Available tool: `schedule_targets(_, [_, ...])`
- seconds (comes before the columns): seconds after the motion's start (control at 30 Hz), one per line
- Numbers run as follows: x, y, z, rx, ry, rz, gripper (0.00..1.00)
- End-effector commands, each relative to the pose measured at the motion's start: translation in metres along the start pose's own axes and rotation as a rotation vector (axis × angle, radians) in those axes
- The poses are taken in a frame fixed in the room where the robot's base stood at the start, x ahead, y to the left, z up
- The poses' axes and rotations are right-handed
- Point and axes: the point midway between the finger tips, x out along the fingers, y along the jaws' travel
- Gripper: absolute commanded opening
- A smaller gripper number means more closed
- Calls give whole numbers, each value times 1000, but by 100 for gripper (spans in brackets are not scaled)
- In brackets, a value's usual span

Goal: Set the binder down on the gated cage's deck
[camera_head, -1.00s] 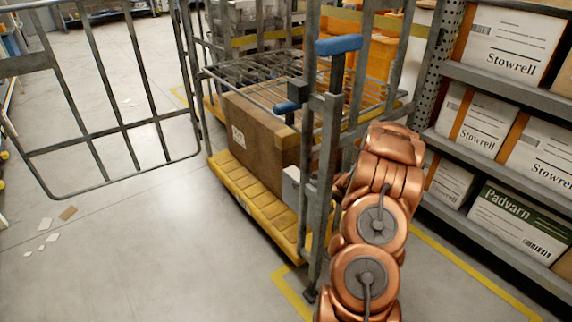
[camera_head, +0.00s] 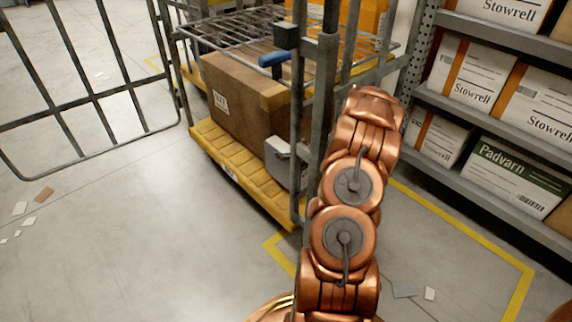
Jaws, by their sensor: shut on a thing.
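The yellow ribbed deck (camera_head: 228,166) is at the bottom of the cage. A brown cardboard box (camera_head: 237,103) stands on it, below a wire shelf (camera_head: 250,32). My copper arm rises in front of the cage's right side and hides part of it. My gripper is not visible, and I cannot see the binder.
Racks on the right hold white cartons (camera_head: 470,75) and a green-labelled Padvarn box (camera_head: 513,175). Yellow floor lines (camera_head: 460,232) run around the cage. Paper scraps (camera_head: 20,208) lie on the open floor at the left.

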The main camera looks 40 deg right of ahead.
Motion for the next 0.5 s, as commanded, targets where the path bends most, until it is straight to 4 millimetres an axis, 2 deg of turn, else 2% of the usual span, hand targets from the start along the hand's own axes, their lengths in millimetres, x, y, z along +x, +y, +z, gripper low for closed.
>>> schedule_targets(0.17, [4,-1,6,-2,1,-1,0])
schedule_targets(0.5, [19,-1,32,-1,2,-2,0])
